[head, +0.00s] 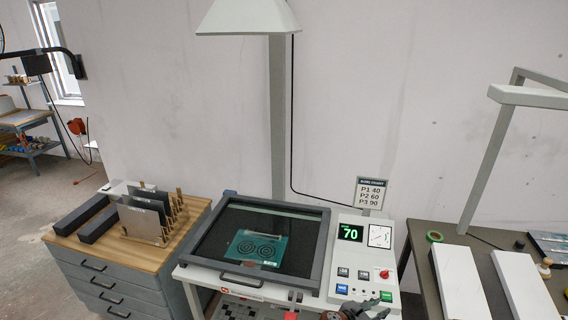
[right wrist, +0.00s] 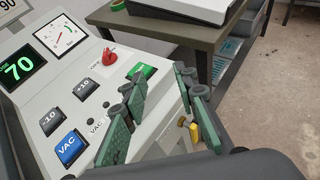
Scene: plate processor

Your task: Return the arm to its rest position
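My right gripper (head: 375,307) is at the bottom of the head view, just in front of the control panel (head: 357,270). In the right wrist view my right gripper (right wrist: 162,78) has its two green fingers apart with nothing between them, over the panel's edge near the green button (right wrist: 141,70). I cannot tell whether it touches the panel. The processor's dark-framed glass lid (head: 318,252) looks shut, with a teal plate with two ring patterns (head: 256,247) under it. The green display (head: 350,233) reads 70. My left gripper is not in view.
A wooden-topped drawer cabinet (head: 90,255) with a rack of upright plates (head: 143,222) stands at left. A dark table (head: 425,262) with white slabs (head: 462,283) stands at right. A lamp post (head: 278,120) rises behind the processor. A sign (head: 370,193) lists P1 40, P2 60, P3 90.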

